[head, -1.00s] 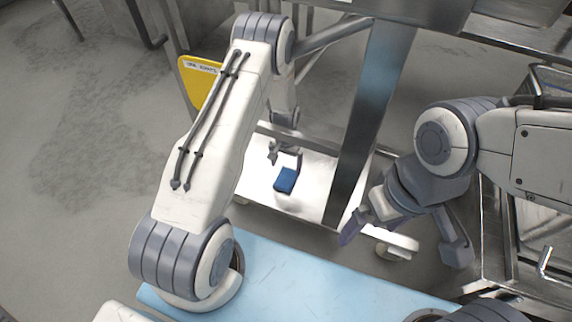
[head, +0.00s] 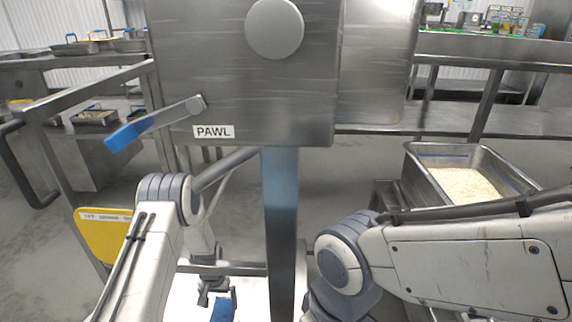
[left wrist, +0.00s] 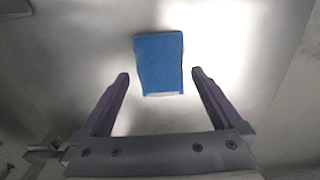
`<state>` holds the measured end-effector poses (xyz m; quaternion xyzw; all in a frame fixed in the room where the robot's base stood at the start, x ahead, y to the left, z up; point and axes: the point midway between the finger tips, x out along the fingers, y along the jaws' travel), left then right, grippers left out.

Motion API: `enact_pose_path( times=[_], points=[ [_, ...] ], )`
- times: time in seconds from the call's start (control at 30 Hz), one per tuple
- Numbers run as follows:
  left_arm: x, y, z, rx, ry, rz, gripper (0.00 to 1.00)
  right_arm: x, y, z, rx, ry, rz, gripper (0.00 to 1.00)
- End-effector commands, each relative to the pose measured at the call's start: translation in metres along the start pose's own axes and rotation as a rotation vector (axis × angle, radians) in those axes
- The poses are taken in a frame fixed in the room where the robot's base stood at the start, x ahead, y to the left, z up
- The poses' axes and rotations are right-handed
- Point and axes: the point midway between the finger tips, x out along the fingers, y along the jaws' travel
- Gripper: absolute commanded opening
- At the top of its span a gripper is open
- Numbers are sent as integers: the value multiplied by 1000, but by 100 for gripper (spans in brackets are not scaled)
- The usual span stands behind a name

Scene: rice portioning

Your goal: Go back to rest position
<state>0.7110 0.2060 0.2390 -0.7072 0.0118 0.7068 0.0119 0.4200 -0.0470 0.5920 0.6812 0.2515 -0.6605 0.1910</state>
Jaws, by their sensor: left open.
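My left gripper (head: 215,294) hangs low in the head view, over a bright metal plate (head: 185,308). In the left wrist view its two fingers (left wrist: 160,73) are wide apart with nothing between them. A blue pad (left wrist: 160,62) lies just beyond the fingertips, apart from them. The pad (head: 223,311) also shows at the bottom of the head view, partly cut off. My right arm comes in from the right, and its gripper is outside the frame.
A steel machine box (head: 270,85) labelled PAWL stands ahead on a post (head: 281,230), with a blue-handled lever (head: 140,130) at left. A yellow sign (head: 105,235) is beside my left arm. A metal bin (head: 430,190) of rice stands at right.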

Motion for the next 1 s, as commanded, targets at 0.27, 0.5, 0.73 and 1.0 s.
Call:
enact_pose_path(
  times=[0.27,0.5,0.73,1.0],
  points=[
    [-14,14,-1,0,-1,0,100,-9,-1,0,0,-1,0,100],
    [-13,13,-1,0,-1,0,100,-8,-1,0,0,-2,0,100],
    [3,2,1,-3,-3,0,100,3,0,1,0,-2,0,100],
    [24,0,-1,0,2,0,100,15,1,2,0,-3,0,100]
  ],
)
